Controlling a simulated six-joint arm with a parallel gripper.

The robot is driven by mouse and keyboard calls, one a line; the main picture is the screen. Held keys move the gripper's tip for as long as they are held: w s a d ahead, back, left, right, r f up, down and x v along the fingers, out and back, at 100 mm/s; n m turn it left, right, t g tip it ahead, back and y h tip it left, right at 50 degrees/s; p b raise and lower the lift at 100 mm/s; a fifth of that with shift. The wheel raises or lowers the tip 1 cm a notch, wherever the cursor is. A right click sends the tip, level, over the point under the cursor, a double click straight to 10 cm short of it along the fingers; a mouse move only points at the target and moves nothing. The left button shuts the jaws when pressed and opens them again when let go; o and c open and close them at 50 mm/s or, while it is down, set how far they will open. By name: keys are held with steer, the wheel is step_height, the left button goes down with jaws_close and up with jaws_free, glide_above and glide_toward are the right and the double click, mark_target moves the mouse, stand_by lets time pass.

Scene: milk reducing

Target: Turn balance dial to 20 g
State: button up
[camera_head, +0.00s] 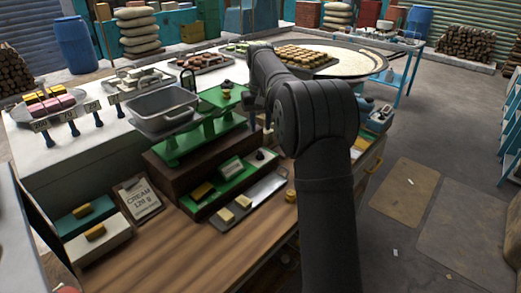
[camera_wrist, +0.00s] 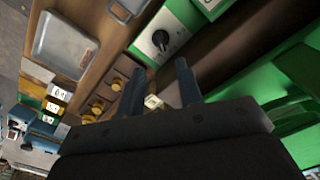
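The green balance (camera_head: 205,135) stands on a dark brown block on the workbench, with a grey metal pan (camera_head: 165,108) on its left side. The balance dial (camera_wrist: 160,40) is a round black knob on a pale plate set in green; it shows in the wrist view, above and just beyond my fingertips. Its setting is too small to read. In the head view a small dark knob (camera_head: 261,155) sits at the right end of the green front panel. My gripper (camera_wrist: 160,82) is open, its two dark fingers apart and empty, not touching the dial. My arm hides part of the balance's right side.
A card reading "CREAM 120 g" (camera_head: 138,199) stands at front left. A grey tray (camera_head: 248,197) with yellow pieces lies before the balance. The front wooden bench top (camera_head: 180,255) is clear.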

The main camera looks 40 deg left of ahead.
mark_target(261, 153)
step_height(261, 153, down, 10)
steer(key=shift+f, duration=0.25)
